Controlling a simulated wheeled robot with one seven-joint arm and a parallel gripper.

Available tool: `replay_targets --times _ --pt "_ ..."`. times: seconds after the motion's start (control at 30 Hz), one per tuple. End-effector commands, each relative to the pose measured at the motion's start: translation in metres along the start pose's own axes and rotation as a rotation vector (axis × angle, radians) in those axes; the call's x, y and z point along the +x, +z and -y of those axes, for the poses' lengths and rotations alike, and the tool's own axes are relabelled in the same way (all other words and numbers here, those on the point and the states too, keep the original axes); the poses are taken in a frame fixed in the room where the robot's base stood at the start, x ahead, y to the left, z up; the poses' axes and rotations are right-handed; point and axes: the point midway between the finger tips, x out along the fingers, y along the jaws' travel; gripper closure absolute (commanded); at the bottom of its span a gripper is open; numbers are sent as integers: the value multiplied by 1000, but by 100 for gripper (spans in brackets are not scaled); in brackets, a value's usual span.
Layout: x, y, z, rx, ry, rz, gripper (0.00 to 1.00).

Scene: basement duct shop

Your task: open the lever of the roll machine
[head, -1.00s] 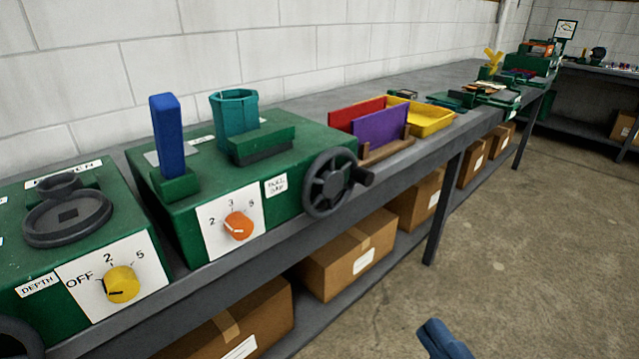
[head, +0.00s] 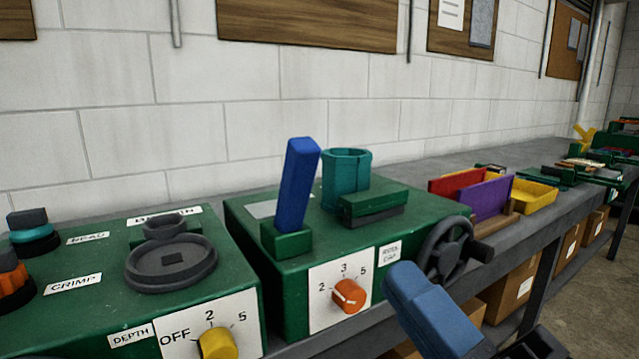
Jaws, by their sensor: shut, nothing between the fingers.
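On the machine are a teal cylinder (head: 346,180), an orange knob (head: 349,296) and a dark handwheel (head: 446,247). A second green machine (head: 75,305) with a yellow knob stands to the left. A yellow tray (head: 535,194) lies to the right. Boxes sit under the bench.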

Motion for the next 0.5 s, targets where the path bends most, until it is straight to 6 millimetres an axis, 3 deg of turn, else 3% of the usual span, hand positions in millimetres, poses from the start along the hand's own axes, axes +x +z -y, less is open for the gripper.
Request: replay_targets --times 0.27,0.5 --pt "11 0 -1 0 1 1 100" --pt "54 0 -6 2 0 -1 100"
